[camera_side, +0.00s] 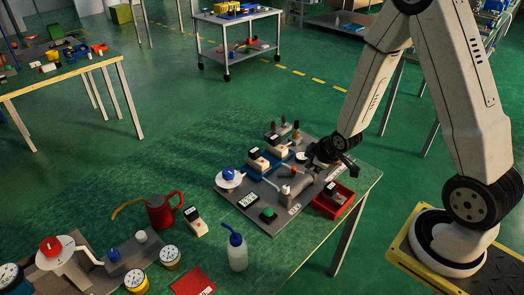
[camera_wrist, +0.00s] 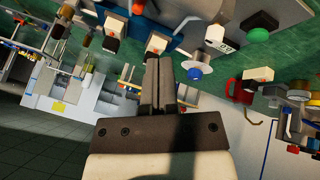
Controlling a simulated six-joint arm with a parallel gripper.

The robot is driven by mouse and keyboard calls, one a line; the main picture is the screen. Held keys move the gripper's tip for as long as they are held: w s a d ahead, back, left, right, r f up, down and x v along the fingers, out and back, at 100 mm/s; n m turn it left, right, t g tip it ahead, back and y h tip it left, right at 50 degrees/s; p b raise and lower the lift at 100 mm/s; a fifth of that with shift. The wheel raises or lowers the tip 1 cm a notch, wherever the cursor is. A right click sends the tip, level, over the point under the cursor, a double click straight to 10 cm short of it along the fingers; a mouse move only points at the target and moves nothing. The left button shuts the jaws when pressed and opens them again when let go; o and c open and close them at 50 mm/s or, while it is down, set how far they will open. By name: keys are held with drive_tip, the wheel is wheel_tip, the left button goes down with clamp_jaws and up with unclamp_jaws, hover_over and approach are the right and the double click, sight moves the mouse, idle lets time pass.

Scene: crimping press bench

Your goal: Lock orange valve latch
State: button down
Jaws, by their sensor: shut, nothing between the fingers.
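My gripper (camera_side: 318,161) is over the right part of the grey fixture plate (camera_side: 236,197) on the bench. In the wrist view its two dark fingers (camera_wrist: 158,72) lie together, with nothing between them. A small red part (camera_side: 293,169) shows on the plate just left of my gripper, beside a pale cylinder. I cannot tell whether it is the orange valve latch. No clearly orange latch stands out in either view, and my gripper and arm hide part of the plate. I cannot tell whether the fingers touch anything.
The plate carries a blue knob (camera_side: 229,174), a display (camera_side: 247,200) and a green button (camera_side: 268,214). A red tray (camera_side: 349,206) sits at the right front. A blue-capped bottle (camera_side: 237,253) and a red can (camera_side: 160,210) stand left. Bare bench lies along the front right.

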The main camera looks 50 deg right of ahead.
sight(292, 173)
drive_tip(key=shift+w+d+f+n+t, duration=0.25)
drive_tip(key=shift+d+f+n+t, duration=0.25)
drive_tip(key=shift+d+f, duration=0.5)
drive_tip(key=shift+a+f, duration=0.1)
drive_tip(key=shift+a, duration=0.05)
drive_tip(key=shift+f, duration=0.1)
drive_tip(key=shift+x, duration=4.95)
drive_tip(key=shift+w+d+n+y, duration=0.15)
drive_tip(key=shift+d+n+y, duration=0.35)
drive_tip(key=shift+n, duration=0.3)
drive_tip(key=shift+w+d+n+y, duration=0.15)
drive_tip(key=shift+d+n+y, duration=0.15)
drive_tip(key=shift+d+n, duration=0.3)
drive_tip(key=shift+w+d, duration=0.85)
drive_tip(key=shift+d, duration=0.1)
drive_tip(key=shift+a, duration=0.2)
